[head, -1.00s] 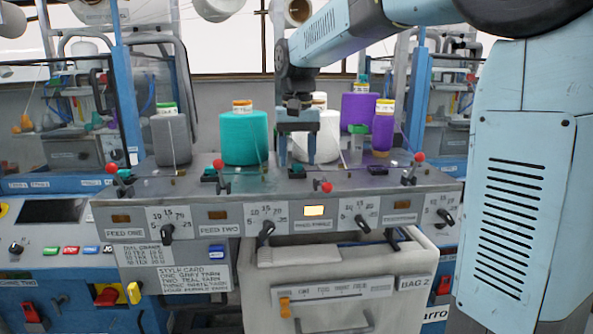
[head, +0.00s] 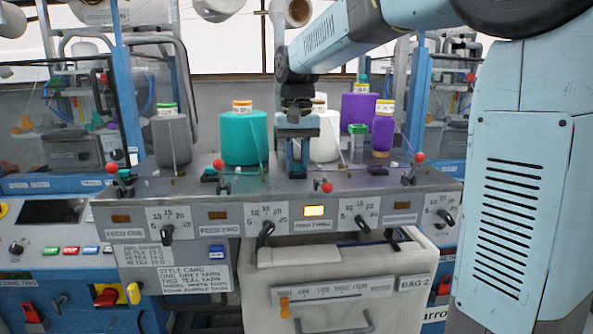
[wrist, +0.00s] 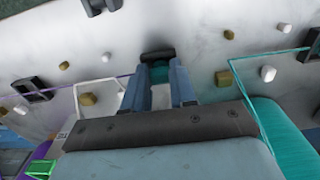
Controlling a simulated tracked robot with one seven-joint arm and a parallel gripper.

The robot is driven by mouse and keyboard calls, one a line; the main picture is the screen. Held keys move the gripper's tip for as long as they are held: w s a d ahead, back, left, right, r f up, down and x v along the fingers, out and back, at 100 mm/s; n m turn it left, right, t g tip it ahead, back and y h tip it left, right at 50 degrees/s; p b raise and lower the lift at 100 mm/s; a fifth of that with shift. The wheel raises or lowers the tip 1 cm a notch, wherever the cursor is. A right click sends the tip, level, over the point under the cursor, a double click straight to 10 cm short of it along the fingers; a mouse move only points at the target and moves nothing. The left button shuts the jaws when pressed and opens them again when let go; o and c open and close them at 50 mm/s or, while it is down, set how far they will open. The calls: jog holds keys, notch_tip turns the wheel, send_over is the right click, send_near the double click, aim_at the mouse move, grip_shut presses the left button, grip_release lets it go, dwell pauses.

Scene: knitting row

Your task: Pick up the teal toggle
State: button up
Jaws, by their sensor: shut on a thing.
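The teal toggle (wrist: 158,74) shows in the wrist view between my fingertips, with a dark piece at its far end. My gripper (wrist: 158,80) is shut on it, one blue-grey finger on each side. In the head view my gripper (head: 297,165) points straight down at the machine's top deck, between the teal cone and the white cone. The fingertips are just above a small dark block (head: 297,174) on the deck. The toggle is mostly hidden by the fingers there, and I cannot tell whether it is clear of the block.
The teal yarn cone (head: 244,140) stands left of my gripper and the white cone (head: 324,145) close on its right. Purple cones (head: 383,133) and a grey cone (head: 172,142) stand farther out. Red-knobbed levers (head: 327,188) line the deck's front edge. Thin yarns cross the deck.

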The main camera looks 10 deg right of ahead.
jog(key=shift+r, duration=0.55)
jog(key=s+d+r, duration=0.3)
jog(key=s+r, duration=0.9)
jog(key=s, duration=0.1)
jog(key=shift+s, duration=0.35)
